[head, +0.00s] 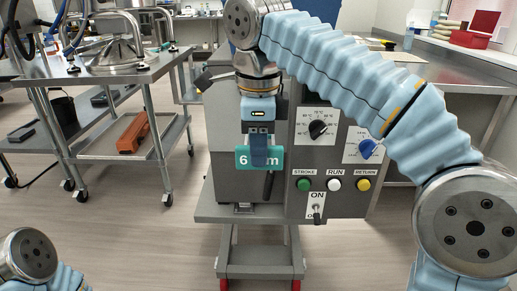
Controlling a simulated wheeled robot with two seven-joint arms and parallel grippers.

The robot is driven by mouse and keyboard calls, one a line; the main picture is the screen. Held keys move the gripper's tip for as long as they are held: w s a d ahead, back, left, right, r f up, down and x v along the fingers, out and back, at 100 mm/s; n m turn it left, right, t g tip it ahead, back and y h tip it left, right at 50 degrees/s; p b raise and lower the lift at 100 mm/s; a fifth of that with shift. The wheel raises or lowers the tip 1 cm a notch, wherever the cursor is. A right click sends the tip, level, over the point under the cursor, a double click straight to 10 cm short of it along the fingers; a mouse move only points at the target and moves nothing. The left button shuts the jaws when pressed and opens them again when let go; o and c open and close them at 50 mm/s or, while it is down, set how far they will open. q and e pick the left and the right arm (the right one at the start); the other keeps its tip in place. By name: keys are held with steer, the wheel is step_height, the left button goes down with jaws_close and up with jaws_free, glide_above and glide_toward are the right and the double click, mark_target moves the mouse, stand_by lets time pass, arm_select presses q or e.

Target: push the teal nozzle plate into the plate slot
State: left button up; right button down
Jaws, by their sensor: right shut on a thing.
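The teal nozzle plate (276,161) is upright in front of the depositor's grey front, its white "6" and "m" showing on either side of my fingers. My right gripper (259,160) comes down from above and is shut on the middle of the plate. The plate slot does not show; my gripper and the plate cover that part of the front. I cannot tell whether the plate touches the machine. My left arm shows only at the bottom left corner, and its gripper is out of view.
The depositor's control panel (332,170) is just right of the plate, with two dials, coloured buttons and an ON switch (317,212). A dark handle (268,186) hangs below the plate.

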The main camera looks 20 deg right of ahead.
steer(key=shift+w+d, duration=0.25)
steer(key=shift+w, duration=0.55)
steer(key=shift+w+d, duration=0.2)
steer(key=shift+w, duration=0.6)
steer(key=c, duration=0.9)
jaws_free()
